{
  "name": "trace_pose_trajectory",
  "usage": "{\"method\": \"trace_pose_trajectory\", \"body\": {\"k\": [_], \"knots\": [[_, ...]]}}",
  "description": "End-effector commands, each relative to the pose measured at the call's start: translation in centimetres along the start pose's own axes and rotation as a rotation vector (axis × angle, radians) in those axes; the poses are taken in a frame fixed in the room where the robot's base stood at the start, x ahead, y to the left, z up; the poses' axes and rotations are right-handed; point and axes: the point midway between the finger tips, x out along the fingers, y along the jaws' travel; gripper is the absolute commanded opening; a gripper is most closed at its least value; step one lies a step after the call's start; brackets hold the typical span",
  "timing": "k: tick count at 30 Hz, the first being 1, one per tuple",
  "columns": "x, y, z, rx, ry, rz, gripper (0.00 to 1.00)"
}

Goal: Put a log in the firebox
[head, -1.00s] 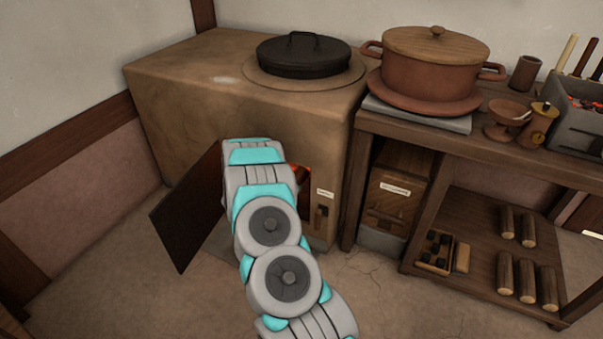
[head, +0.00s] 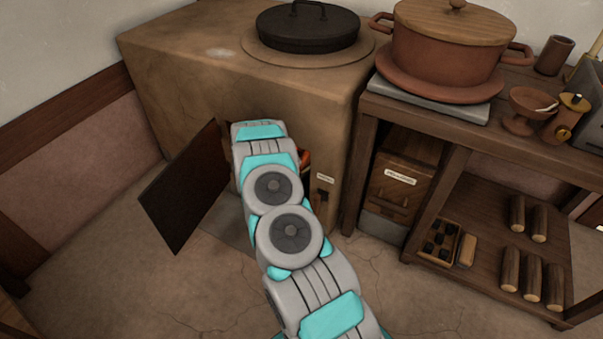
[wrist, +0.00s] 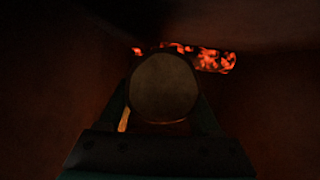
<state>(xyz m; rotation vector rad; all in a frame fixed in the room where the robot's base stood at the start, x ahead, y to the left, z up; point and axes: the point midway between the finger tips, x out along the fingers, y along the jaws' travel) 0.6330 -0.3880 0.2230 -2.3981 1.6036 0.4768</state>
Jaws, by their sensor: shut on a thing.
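My gripper (wrist: 163,125) shows in the wrist view, shut on a log (wrist: 165,87) seen end-on between its fingers. Both are inside the dark firebox (wrist: 265,95). Glowing embers (wrist: 215,60) lie beyond the log. I cannot tell whether the log touches the embers or the firebox floor. In the head view my arm reaches into the front opening of the clay stove (head: 185,85) and hides the gripper, the log and most of the opening. The firebox door (head: 185,190) stands swung open to the left.
Several logs (head: 532,280) lie on the lower shelf at the right, beside a small box of dark lumps (head: 437,247). A lidded clay pot (head: 445,50) stands on the bench above. A black lidded pan (head: 307,27) sits on the stove top.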

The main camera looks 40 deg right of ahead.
Motion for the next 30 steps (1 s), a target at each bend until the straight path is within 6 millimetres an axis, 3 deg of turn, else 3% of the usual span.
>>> {"method": "trace_pose_trajectory", "body": {"k": [9, 24, 25, 30], "knots": [[1.3, 0.1, 3.3, -0.003, -0.002, 0.0, 0.0], [1.6, 0.0, 4.0, 0.0, 0.0, -0.001, 0.0], [1.6, 0.0, 3.9, 0.001, 0.001, -0.001, 0.68], [1.6, 0.0, 3.9, 0.0, 0.0, 0.0, 0.87]]}}
